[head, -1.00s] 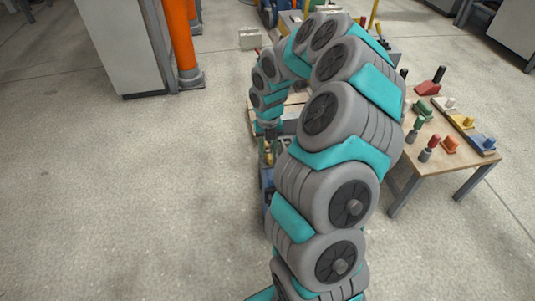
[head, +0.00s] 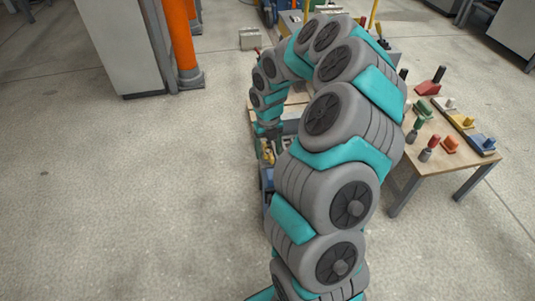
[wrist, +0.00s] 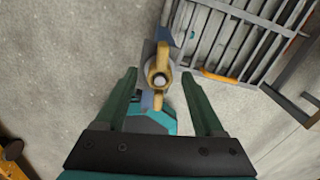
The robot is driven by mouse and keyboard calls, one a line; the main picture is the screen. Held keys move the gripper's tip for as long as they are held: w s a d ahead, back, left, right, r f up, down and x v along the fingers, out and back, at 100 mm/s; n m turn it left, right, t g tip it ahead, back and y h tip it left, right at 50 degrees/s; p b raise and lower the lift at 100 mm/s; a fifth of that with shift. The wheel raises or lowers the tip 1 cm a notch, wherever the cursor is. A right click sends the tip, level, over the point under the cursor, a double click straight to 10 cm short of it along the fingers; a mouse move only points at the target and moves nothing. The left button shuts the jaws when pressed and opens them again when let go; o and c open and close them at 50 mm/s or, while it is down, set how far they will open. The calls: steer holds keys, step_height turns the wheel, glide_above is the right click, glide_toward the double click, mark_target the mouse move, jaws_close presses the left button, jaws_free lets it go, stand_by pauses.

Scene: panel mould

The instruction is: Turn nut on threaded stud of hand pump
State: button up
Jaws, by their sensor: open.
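In the wrist view a brass nut (wrist: 159,66) with two wings sits around a pale-tipped stud (wrist: 160,81). One wing points up and the other down in the picture. My gripper (wrist: 160,74) is open, with one green finger on each side of the nut and a clear gap at both sides. Blue-grey metal of the hand pump (wrist: 148,98) shows under the nut. In the head view my arm hides most of the pump; a blue part (head: 267,179) and some yellow show below my gripper (head: 268,142).
A slatted grey rack (wrist: 240,40) lies close at upper right in the wrist view. In the head view a wooden table (head: 440,150) with coloured blocks and handles stands at right. A grey cabinet (head: 120,45) and orange post (head: 180,40) stand at upper left. The left floor is clear.

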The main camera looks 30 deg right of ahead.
mark_target(268, 151)
step_height(268, 151, up, 8)
steer(key=shift+f+b, duration=0.1)
steer(key=shift+b, duration=0.2)
